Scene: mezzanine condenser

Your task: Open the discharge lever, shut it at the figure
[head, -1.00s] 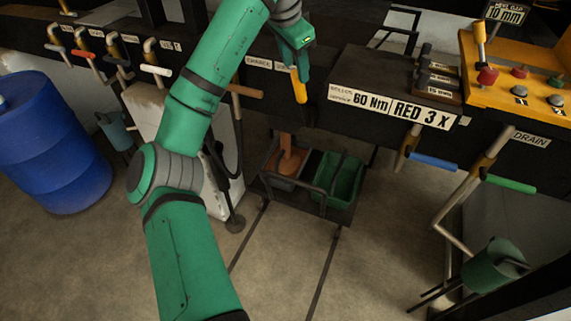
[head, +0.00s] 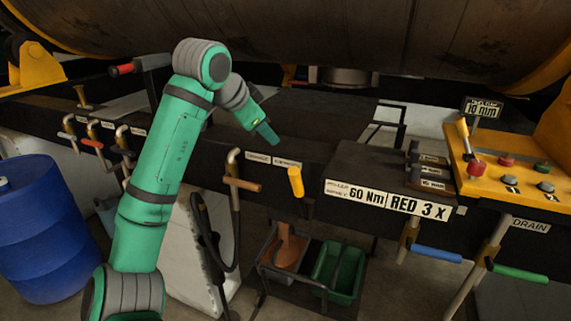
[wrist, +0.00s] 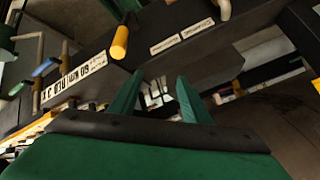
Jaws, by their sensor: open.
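A yellow lever handle (head: 295,182) sticks out of the dark beam, hanging slightly tilted; it also shows in the wrist view (wrist: 120,42). Two small white labels (head: 287,164) sit by it, too small to read surely. My gripper (head: 266,134) is above and left of the yellow handle, apart from it. In the wrist view my gripper (wrist: 158,88) has its two fingers spread with nothing between them. Below the handle a brown column (head: 284,238) reaches down into a dark bin (head: 268,268); I cannot tell if it is flowing. A sign (head: 388,200) reads 60 Nm, RED 3 X.
A brown-handled lever (head: 243,184) is close on the left. A green bin (head: 345,268) stands beside the dark bin. Blue (head: 436,253) and green (head: 517,272) handles and a yellow console (head: 535,160) are at right. A large drum (head: 330,30) hangs overhead.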

